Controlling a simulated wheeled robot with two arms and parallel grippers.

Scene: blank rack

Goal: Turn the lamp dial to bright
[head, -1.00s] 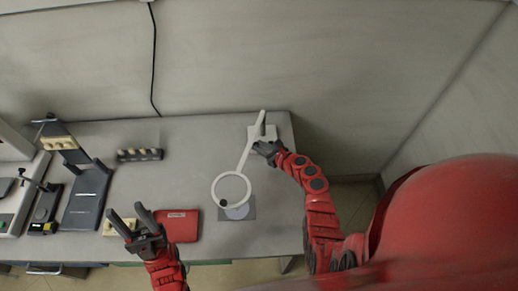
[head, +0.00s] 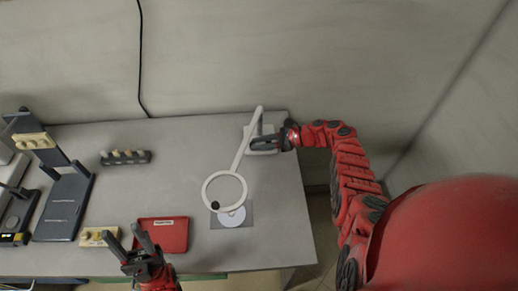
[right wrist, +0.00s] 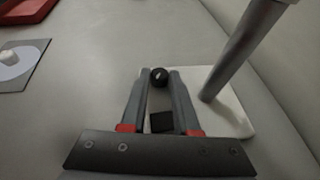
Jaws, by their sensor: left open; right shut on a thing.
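The lamp (head: 238,163) is white, with a ring head (head: 205,189), a slanting arm and a square base (head: 271,131) at the table's back right. In the right wrist view, a small black dial (right wrist: 159,75) with a pale mark sits by the lamp's white base (right wrist: 232,118). My right gripper (head: 256,143) is at the base, and its two fingertips (right wrist: 159,80) are closed on the dial's sides. The dial's setting cannot be read. My left gripper (head: 139,240) is open and empty near the front edge, by the red tray.
A red tray (head: 172,238) lies at the front. A dark mat (head: 246,222) with a white disc (head: 231,217) lies under the ring. A knob strip (head: 126,158), a beige block (head: 97,237) and a dark stand (head: 62,208) are to the left.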

